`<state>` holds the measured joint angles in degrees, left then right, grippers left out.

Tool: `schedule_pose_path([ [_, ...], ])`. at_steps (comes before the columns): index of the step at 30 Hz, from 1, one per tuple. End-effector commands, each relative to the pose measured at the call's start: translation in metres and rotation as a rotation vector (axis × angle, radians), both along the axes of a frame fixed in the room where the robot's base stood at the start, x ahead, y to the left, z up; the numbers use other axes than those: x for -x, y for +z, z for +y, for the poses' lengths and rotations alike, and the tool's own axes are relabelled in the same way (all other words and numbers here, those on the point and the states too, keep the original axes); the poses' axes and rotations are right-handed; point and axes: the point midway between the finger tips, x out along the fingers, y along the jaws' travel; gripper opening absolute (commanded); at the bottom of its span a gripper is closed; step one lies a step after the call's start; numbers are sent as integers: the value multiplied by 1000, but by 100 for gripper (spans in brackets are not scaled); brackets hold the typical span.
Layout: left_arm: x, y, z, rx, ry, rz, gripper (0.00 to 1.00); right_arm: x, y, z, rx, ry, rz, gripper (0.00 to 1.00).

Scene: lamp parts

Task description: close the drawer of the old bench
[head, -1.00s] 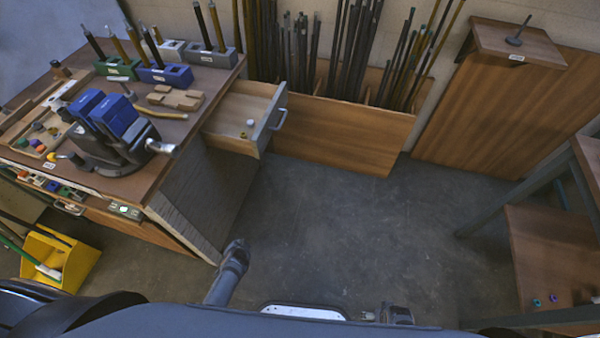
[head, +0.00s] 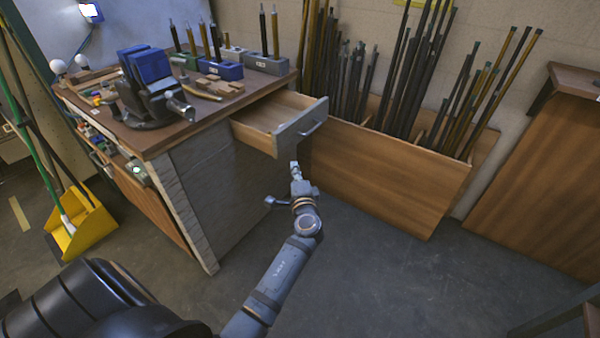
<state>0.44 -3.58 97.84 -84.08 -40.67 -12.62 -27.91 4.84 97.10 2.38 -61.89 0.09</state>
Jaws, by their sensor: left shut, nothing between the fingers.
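The old bench (head: 205,160) stands at the left with a dark brown top. My left arm reaches up from the bottom of the head view. My left gripper (head: 294,166) is shut and empty, just below the drawer front in the picture. I cannot tell whether its tip touches the front. My right gripper is not in view.
A wooden bin (head: 375,180) full of dark and brass rods stands behind the drawer, along the wall. A blue vise (head: 148,85) and tool blocks sit on the bench top. A yellow dustpan (head: 82,222) stands at the left.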

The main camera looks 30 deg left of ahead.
Motion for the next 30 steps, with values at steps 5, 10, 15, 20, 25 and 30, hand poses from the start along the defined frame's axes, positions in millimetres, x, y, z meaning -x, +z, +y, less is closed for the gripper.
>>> schedule_pose_path([
  [5, -31, 1, 27, -3, 2, 0, 0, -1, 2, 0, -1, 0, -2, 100],
  [10, -50, 0, 52, -4, 2, 2, 0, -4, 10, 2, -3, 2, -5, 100],
  [15, -51, 0, 74, -1, 1, 2, 0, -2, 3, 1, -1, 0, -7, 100],
  [20, -51, -1, 81, 2, 1, 1, 0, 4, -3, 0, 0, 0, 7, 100],
  [25, -51, -1, 82, 2, 1, 1, 0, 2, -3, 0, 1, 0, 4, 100],
  [30, -51, -1, 82, 2, 0, 1, 0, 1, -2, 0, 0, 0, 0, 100],
])
